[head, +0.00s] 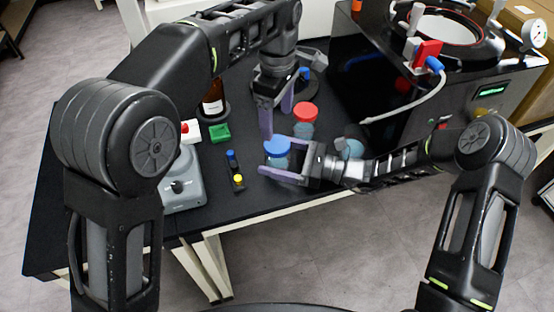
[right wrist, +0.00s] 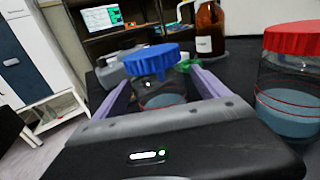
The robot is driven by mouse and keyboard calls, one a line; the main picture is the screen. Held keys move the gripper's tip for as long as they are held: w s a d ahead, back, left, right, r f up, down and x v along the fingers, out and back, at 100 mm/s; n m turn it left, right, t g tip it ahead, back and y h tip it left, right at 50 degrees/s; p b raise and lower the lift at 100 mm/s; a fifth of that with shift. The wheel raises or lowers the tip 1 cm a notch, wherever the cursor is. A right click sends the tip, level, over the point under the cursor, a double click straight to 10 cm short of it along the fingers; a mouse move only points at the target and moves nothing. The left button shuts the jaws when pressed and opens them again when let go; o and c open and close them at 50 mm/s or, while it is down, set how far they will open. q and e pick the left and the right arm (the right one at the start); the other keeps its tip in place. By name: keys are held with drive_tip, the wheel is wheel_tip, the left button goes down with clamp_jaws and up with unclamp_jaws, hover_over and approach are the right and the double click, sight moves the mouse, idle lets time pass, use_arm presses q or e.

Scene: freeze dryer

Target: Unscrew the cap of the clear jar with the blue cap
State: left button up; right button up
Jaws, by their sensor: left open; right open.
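The clear jar (right wrist: 163,98) has a blue cap (head: 277,146), which sits on top of it in the right wrist view (right wrist: 150,57). It stands on the dark table. My right gripper (head: 268,160) is open and reaches in from the right, with its purple fingers on either side of the jar; contact cannot be told. In the right wrist view the jar lies between the fingers (right wrist: 163,88).
A red-capped jar (head: 305,117) stands close behind the blue-capped one. The freeze dryer (head: 470,105) stands at the right.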

clamp_jaws()
idle(1.0)
